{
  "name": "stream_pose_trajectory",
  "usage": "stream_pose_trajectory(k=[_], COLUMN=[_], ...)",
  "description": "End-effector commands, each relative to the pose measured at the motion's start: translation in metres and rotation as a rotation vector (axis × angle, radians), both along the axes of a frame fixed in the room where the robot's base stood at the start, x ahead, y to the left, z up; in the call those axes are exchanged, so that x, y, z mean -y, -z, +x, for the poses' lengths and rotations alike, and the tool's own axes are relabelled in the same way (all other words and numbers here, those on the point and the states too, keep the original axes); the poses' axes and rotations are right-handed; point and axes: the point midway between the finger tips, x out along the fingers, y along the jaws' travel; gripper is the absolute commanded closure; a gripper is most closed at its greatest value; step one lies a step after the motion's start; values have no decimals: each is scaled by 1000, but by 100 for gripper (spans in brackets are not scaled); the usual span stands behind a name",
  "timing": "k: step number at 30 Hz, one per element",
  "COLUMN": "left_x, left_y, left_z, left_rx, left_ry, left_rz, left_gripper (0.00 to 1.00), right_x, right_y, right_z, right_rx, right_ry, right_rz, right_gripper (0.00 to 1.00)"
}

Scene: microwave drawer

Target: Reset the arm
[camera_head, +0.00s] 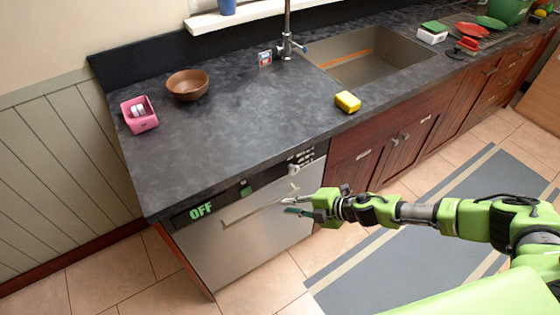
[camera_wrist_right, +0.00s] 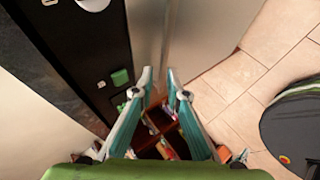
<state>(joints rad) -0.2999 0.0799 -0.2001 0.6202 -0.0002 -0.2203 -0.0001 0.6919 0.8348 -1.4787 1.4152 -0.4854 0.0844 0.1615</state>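My right gripper (camera_head: 292,204) is at the end of the green arm reaching in from the right, in front of the silver drawer appliance. In the wrist view its teal fingers (camera_wrist_right: 160,74) lean towards each other, with a gap between the tips and nothing held. The silver drawer front (camera_head: 255,245) stands under the counter and looks shut. Its bar handle (camera_head: 250,212) runs close to the fingertips; I cannot tell if they touch. The green "OFF" display (camera_head: 201,210) and a green button (camera_wrist_right: 120,77) sit on the black panel. My left gripper is out of view.
The dark counter (camera_head: 225,135) holds a pink container (camera_head: 138,120), a brown bowl (camera_head: 187,85) and a yellow sponge (camera_head: 347,102) near its edge. The sink (camera_head: 372,65) is to the right. Open tiled floor and a grey mat (camera_head: 390,265) lie in front.

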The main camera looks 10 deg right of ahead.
Motion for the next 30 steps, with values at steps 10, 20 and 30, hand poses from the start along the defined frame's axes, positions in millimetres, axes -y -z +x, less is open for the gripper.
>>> stream_pose_trajectory(k=[10, 20, 30], left_x=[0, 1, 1], left_y=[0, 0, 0], left_z=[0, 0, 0], left_rx=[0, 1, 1], left_ry=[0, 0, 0], left_rz=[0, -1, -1], left_gripper=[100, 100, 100], right_x=[-6, 38, 91], right_y=[16, 147, 297], right_z=[11, -20, -225], right_rx=[-24, -297, -693], right_ry=[98, 713, 1295], right_rz=[52, 248, 273], right_gripper=[86, 86, 86])
